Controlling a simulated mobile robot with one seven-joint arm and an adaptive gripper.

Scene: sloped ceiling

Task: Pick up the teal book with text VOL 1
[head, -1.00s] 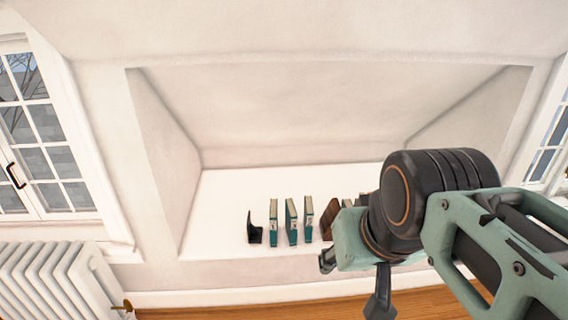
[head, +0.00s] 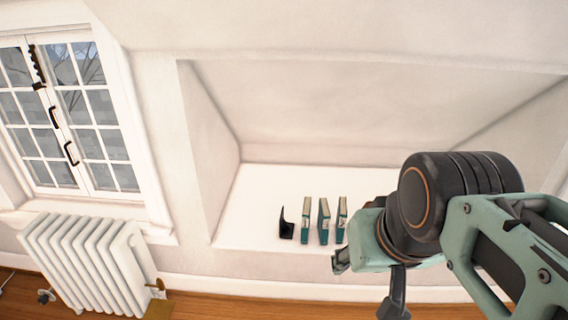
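Several teal books stand upright in a row on the white ledge of the wall recess in the head view. I see a left book (head: 306,221), a middle book (head: 324,222) and a right book (head: 341,221). Their labels are too small to read, so I cannot tell which says VOL 1. My gripper (head: 366,268) is at the lower right, in front of the ledge and to the right of these books. My arm hides whatever stands further right. The view does not show whether the fingers are open or shut.
A black bookend (head: 287,226) stands left of the books. The white ledge (head: 262,200) is clear behind and left of them. A white radiator (head: 88,262) stands at the lower left below a window (head: 75,115). Wooden floor (head: 230,308) shows along the bottom.

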